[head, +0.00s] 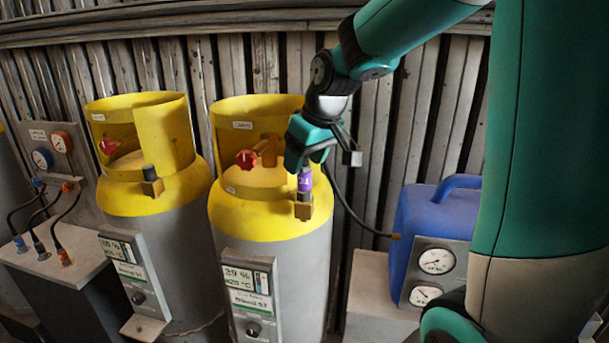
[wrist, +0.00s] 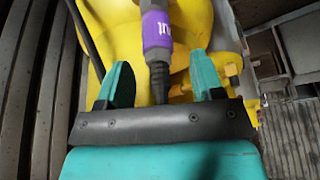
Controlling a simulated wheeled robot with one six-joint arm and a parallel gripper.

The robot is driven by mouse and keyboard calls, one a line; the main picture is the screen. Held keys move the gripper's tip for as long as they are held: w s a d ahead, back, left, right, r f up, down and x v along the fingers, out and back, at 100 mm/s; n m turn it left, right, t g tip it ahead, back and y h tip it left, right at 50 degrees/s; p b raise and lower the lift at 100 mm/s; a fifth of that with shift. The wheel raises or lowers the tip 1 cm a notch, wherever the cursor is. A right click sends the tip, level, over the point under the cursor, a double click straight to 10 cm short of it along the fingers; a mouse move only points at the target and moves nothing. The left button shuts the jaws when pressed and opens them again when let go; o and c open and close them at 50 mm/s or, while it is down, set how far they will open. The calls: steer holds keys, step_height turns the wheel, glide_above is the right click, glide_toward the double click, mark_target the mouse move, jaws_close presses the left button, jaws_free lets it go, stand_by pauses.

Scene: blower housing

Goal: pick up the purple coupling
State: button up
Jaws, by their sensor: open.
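The purple coupling (head: 304,181) sits upright on a brass fitting (head: 303,208) at the front of the right-hand yellow-topped cylinder (head: 265,222). It has white lettering, partly cut off in the wrist view (wrist: 157,30). My gripper (head: 306,163) is directly above it in the head view, pointing down. In the wrist view, the two teal fingers (wrist: 162,78) are apart, with the coupling's black hose end (wrist: 158,78) showing between them. The purple body lies beyond the fingertips, and I see no finger pressed on it.
A black hose (head: 345,200) runs to a blue container (head: 437,215) with gauges at the right. Another yellow-topped cylinder (head: 150,205) stands at the left. A red valve knob (head: 246,159) is left of my gripper. A grey box (head: 60,265) holds several hose ends.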

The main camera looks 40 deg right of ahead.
steer(key=shift+x, duration=1.05)
steer(key=shift+c, duration=0.2)
jaws_close()
step_height(320, 180, up, 20)
steer(key=b, duration=0.1)
